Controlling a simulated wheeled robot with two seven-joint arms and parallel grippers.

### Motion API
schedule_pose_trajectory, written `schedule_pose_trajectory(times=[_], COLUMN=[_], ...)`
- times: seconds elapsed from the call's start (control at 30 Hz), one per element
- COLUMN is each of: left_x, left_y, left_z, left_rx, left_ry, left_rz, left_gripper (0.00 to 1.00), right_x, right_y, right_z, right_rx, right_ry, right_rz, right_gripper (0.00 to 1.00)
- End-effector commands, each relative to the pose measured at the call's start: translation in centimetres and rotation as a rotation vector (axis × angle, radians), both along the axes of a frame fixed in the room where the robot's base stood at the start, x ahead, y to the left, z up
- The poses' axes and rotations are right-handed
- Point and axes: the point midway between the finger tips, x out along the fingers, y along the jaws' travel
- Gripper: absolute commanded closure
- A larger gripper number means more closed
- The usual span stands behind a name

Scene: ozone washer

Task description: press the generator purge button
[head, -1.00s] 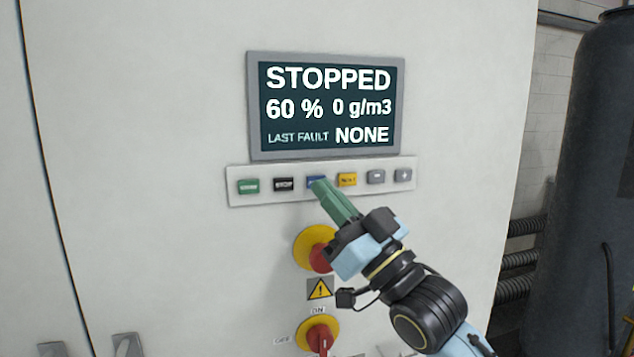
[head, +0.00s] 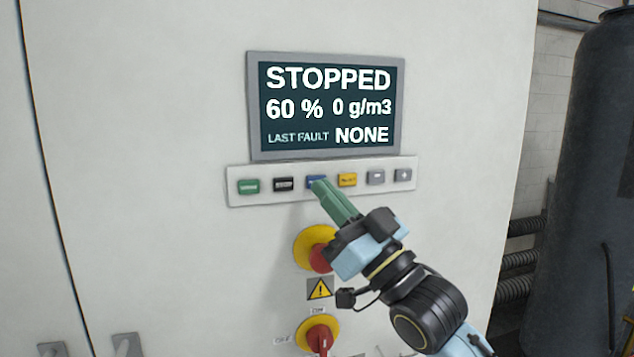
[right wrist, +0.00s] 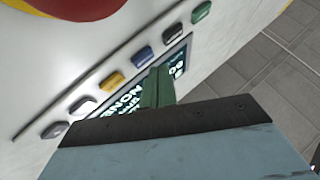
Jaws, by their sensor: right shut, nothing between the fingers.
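The button strip (head: 214,187) runs below the display, with a green, a black, a blue, a yellow and two grey buttons. The blue button (head: 314,181) is partly hidden by my right gripper (head: 319,187); its label cannot be read. My right gripper is shut and empty, its green fingertips at the blue button's lower edge in the head view. Whether they touch it I cannot tell. In the right wrist view the blue button (right wrist: 144,56) shows just beyond the green fingers (right wrist: 157,88). My left gripper is not in view.
The display (head: 325,105) reads STOPPED, 60 %, 0 g/m3, last fault NONE. Below the strip are a red emergency knob (head: 321,258) on yellow, close to my gripper, and a red rotary switch (head: 319,336). A dark tank (head: 590,180) stands at the right.

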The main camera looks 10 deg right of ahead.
Motion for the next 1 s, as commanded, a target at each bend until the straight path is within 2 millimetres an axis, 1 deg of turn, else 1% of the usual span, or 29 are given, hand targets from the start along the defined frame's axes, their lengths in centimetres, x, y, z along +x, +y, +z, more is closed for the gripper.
schedule_pose_trajectory(times=[0.4, 0.7, 1.0], left_x=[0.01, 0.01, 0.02], left_y=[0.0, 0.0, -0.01], left_z=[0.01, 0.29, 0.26], left_rx=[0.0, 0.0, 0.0], left_ry=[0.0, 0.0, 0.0], left_rz=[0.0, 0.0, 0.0], left_gripper=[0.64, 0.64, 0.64], right_x=[0.01, 0.8, 0.86], right_y=[0.0, 0.03, 0.02], right_z=[0.01, 0.08, 0.01], right_rx=[0.0, 0.001, 0.0], right_ry=[0.0, -0.001, 0.0], right_rz=[0.0, 0.0, 0.0], right_gripper=[1.0, 1.0, 1.0])
